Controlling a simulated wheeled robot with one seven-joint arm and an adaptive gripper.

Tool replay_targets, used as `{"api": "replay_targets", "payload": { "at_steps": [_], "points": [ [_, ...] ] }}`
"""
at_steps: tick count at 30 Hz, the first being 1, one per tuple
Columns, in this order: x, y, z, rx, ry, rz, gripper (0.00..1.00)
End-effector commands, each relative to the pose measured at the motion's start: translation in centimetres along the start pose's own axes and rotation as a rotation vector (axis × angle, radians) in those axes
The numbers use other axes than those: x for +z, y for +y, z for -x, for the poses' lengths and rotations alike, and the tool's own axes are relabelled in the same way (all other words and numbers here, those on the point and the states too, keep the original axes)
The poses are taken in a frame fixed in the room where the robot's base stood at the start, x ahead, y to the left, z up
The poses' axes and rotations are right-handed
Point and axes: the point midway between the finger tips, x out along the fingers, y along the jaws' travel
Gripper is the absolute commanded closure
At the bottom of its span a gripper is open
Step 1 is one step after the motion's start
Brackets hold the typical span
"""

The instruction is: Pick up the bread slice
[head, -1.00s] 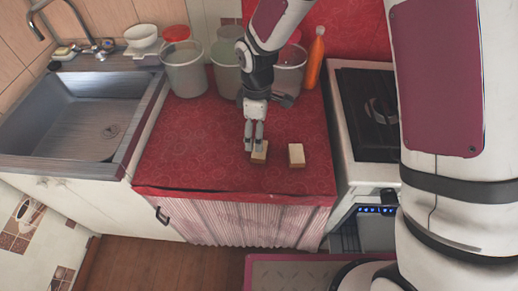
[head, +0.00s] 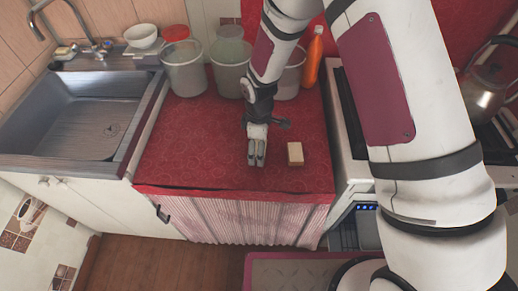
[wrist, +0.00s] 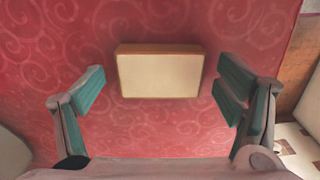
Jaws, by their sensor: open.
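A bread slice (head: 295,153) with a pale face and brown edge lies on the red counter, just right of my gripper (head: 257,157) in the head view. My gripper points down over the counter. In the wrist view my gripper (wrist: 160,97) is open and empty. Its fingers stand well apart at either side of a pale slice with a brown crust (wrist: 159,75), which lies on the cloth. I cannot tell whether this is the same slice as in the head view. The spot behind the fingertips is hidden in the head view.
The red patterned counter (head: 195,145) is clear to the left and front. Several buckets, one of them a grey bucket (head: 185,75), and an orange bottle (head: 314,58) stand at the back. A sink (head: 75,115) is at left. A stove with a kettle (head: 487,90) is at right.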

Motion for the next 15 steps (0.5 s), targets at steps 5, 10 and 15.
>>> {"api": "replay_targets", "payload": {
  "at_steps": [5, 10, 15],
  "points": [
    [0.01, -0.01, 0.02, 0.0, 0.0, 0.0, 0.39],
    [0.02, -0.01, 0.02, -0.001, 0.0, 0.0, 0.56],
    [0.02, -0.02, 0.02, -0.001, 0.0, 0.0, 0.56]
  ]
}}
